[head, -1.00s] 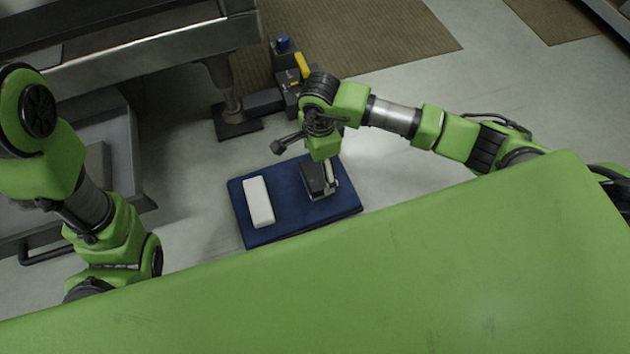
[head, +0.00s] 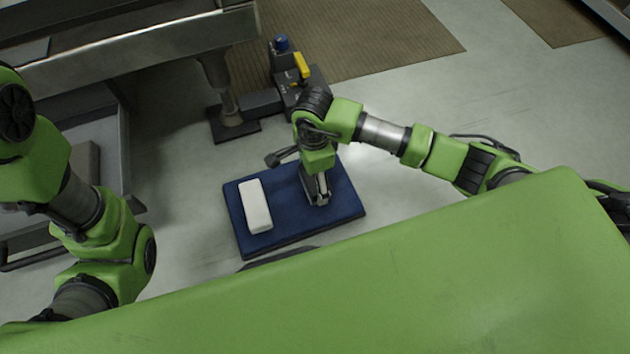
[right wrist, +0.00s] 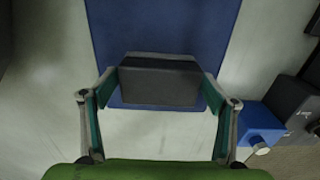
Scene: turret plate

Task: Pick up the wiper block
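A dark grey block (right wrist: 158,82), which I take to be the wiper block, sits on the blue mat in the right wrist view. It lies between the two fingers of my right gripper (right wrist: 160,88), close to both pads; firm contact is not clear. In the head view my right gripper (head: 318,192) points down over the right half of the blue mat (head: 285,225) and largely hides the block. A white block (head: 255,206) lies on the mat's left half, apart from the gripper. My left arm is at the left edge; its gripper is out of sight.
A dark fixture with a blue knob (head: 281,44) and a yellow part (head: 302,66) stands behind the mat. A metal machine frame (head: 150,45) fills the upper left. A brown floor mat (head: 400,30) lies at the back. Grey floor right of the blue mat is clear.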

